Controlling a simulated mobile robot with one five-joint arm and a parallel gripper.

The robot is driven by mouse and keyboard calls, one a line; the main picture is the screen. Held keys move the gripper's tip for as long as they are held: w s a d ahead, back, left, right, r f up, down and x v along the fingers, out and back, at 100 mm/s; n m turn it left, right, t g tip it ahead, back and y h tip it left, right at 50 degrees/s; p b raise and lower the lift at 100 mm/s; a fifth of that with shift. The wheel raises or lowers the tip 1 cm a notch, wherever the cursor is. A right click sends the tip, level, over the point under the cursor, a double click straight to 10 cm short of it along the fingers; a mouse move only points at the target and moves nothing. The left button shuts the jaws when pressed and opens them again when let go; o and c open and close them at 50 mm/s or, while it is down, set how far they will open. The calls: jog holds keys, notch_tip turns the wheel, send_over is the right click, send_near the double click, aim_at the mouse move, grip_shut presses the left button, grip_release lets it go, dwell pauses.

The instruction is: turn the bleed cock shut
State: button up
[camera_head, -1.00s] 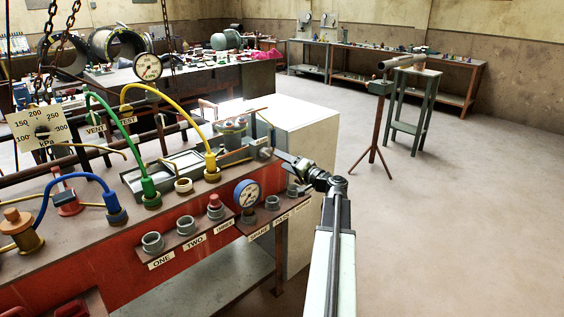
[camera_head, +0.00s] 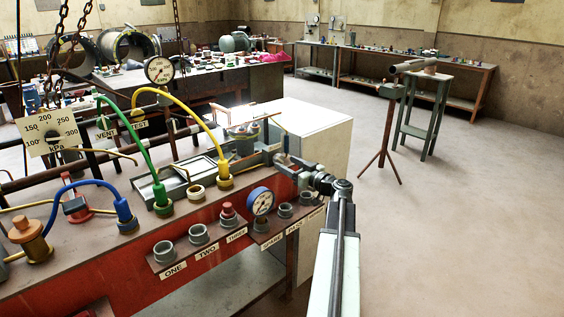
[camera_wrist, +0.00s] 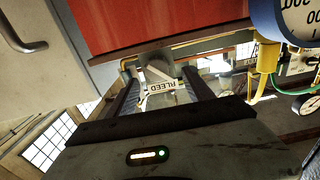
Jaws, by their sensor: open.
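The bleed cock (camera_wrist: 160,70) shows in the wrist view as a grey rounded body with a pale bar across it. A tag reading BLEED (camera_wrist: 168,87) appears upside down in front of it. My gripper (camera_wrist: 163,84) is open, with one dark finger on each side of the cock in this view. I cannot tell whether either finger touches it. In the head view my gripper (camera_head: 288,163) reaches over the right end of the red bench, behind the blue gauge. There the cock is too small and covered to make out.
The red bench (camera_head: 130,262) carries a blue gauge (camera_head: 260,201), grey sockets and labels along its front. Yellow and green hoses (camera_head: 133,128) arch over it. A white cabinet (camera_head: 318,128) stands behind my gripper.

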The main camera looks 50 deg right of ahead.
aim_at(282, 159)
jog(key=shift+w+d, duration=0.15)
jog(key=shift+w, duration=0.85)
jog(key=shift+w+d, duration=0.15)
jog(key=shift+w, duration=0.8)
jog(key=c, duration=1.2)
jog(key=shift+s+a, duration=0.15)
jog(key=shift+a, duration=0.1)
grip_shut()
jog(key=shift+d, duration=0.15)
jog(key=shift+d+m, duration=0.15)
jog(key=shift+m, duration=1.75)
jog(key=m, duration=0.4)
jog(key=shift+d+m, duration=0.1)
jog(key=shift+m, duration=0.6)
